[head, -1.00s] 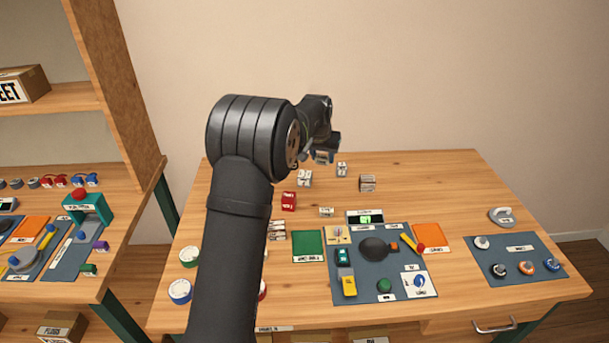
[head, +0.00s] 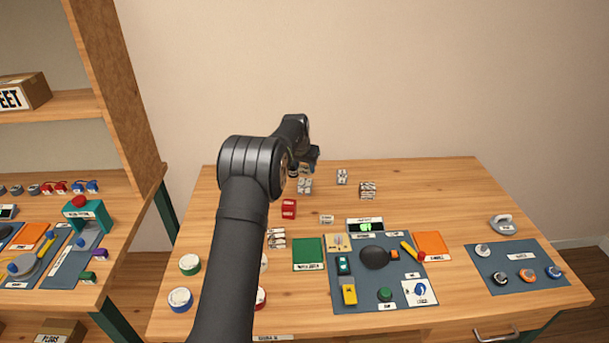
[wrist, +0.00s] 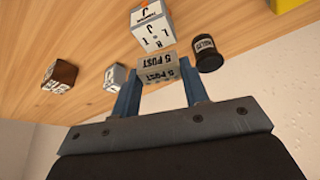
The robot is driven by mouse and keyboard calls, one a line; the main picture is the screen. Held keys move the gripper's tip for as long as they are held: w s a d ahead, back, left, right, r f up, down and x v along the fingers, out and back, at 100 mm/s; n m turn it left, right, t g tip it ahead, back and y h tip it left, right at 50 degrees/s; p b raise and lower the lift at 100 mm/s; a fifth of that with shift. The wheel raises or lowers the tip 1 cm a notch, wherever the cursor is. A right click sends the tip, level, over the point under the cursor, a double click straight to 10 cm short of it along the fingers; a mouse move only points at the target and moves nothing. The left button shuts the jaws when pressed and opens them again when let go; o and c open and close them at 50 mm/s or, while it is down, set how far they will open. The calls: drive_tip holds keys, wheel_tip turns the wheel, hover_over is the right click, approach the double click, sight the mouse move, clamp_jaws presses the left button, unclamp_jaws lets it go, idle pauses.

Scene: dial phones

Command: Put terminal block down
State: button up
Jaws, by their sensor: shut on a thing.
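The terminal block (wrist: 158,72) is a grey block with "5 POST" printed on its faces. In the wrist view it sits between the two blue fingers of my gripper (wrist: 160,88), which is shut on it. In the head view my gripper (head: 312,158) is over the back left of the wooden table (head: 440,190), largely hidden by my own arm. Whether the block touches the table is not clear.
In the wrist view a white lettered block (wrist: 152,27) and a black labelled cylinder (wrist: 207,56) are close by the held block. A small white block (wrist: 115,77) and a brown-and-white block (wrist: 60,76) lie left. The table's back right is clear.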

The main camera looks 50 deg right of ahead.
sight(304, 172)
drive_tip(key=shift+f, duration=1.8)
drive_tip(key=shift+f, duration=0.15)
drive_tip(key=o, duration=1)
drive_tip(key=shift+c, duration=0.2)
drive_tip(key=v, duration=1.2)
